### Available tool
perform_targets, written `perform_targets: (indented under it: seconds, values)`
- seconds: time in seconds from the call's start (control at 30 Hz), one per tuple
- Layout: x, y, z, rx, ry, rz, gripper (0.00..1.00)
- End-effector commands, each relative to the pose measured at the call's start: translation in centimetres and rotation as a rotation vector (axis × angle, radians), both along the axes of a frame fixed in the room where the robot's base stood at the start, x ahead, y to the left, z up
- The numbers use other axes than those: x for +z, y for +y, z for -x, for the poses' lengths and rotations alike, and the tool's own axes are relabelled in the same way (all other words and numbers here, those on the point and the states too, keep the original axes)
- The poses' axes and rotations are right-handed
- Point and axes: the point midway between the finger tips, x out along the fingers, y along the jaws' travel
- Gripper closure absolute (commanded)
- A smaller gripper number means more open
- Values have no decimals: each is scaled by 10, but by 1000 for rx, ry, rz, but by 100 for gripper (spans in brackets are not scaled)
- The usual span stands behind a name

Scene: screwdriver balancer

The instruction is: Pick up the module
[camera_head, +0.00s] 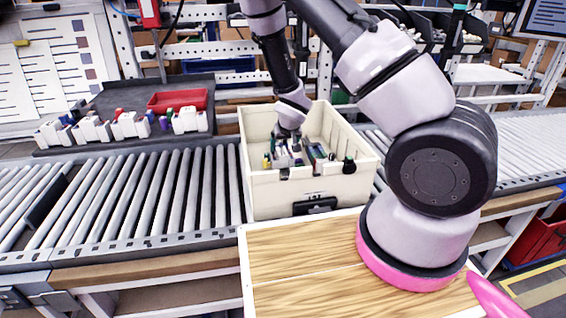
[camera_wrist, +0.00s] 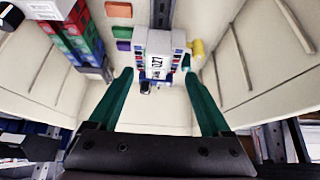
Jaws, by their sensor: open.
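A white module (camera_wrist: 158,52) with a printed label and coloured terminals along its sides sits inside the cream bin (camera_head: 275,192). In the wrist view it lies at the upper middle, on or against a grey rail. My gripper (camera_wrist: 158,74) is open, with one green finger on each side of the module's near end. Whether the fingers touch it cannot be told. In the head view my gripper (camera_head: 288,138) reaches down into the bin, and it partly hides the parts there.
A stack of red, green and blue parts (camera_wrist: 82,40) stands left of the module. A yellow part (camera_wrist: 197,48) is close on its right. The bin walls enclose my gripper. Several white modules (camera_head: 130,125) and a red tray (camera_head: 178,101) sit on the dark tray behind the rollers.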

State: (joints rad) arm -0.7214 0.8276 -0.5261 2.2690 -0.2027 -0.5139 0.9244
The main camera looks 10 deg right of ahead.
Motion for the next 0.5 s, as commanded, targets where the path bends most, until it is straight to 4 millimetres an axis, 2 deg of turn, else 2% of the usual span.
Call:
perform_targets:
  seconds: [0.3, 0.5]
  values:
    - [-36, -4, -20, 1, 2, 3, 18]
    - [-41, -4, -24, 1, 0, 1, 18]
